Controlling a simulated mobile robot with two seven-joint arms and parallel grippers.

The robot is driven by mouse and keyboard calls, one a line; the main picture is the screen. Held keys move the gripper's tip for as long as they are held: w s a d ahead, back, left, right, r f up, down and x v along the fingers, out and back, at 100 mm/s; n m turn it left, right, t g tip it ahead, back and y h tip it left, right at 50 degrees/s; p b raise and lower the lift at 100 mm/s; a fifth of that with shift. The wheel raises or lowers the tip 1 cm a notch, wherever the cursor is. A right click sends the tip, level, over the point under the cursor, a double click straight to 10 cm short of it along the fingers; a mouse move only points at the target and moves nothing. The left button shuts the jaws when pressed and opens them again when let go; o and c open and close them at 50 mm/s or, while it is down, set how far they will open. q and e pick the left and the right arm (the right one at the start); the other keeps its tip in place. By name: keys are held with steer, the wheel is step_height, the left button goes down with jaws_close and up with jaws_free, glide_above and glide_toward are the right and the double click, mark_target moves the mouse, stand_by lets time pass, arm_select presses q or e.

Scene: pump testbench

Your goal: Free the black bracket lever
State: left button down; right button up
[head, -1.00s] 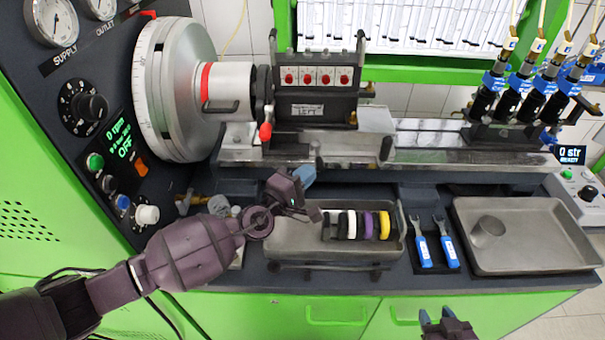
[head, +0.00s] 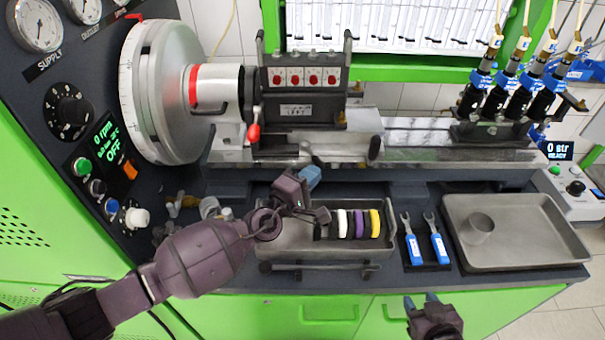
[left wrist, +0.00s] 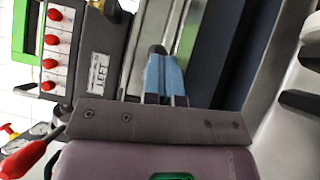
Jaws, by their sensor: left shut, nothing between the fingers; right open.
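A black lever (head: 376,147) stands on the front of the bench rail, right of the block labelled LEFT (head: 295,92). A smaller dark grey lever end (head: 317,161) shows below that block. I cannot tell for sure which one is the bracket lever. My left gripper (head: 309,177) is shut and empty, just below the grey end. In the left wrist view the blue fingertips (left wrist: 165,75) are together, with a dark rounded end (left wrist: 157,50) right at their tips. Contact is unclear. My right gripper (head: 421,300) is open and empty at the bench front.
A grey tray with coloured rings (head: 375,223) lies under my left gripper. Two blue-handled forks (head: 439,248) and a tray with a cup (head: 560,250) are to the right. A red-knobbed handle (head: 253,132) is left of the block.

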arm_select(q)
steer(key=shift+w+d, duration=0.15)
steer(key=shift+d, duration=0.8)
arm_select(e)
steer(key=shift+s+d+f, duration=0.45)
steer(key=shift+s+d, duration=0.05)
steer(key=shift+s, duration=0.2)
steer(key=shift+w+r, duration=0.15)
steer(key=shift+w+a+r, duration=0.15)
steer(key=shift+w, duration=0.1)
arm_select(q)
steer(key=shift+a+f, duration=0.1)
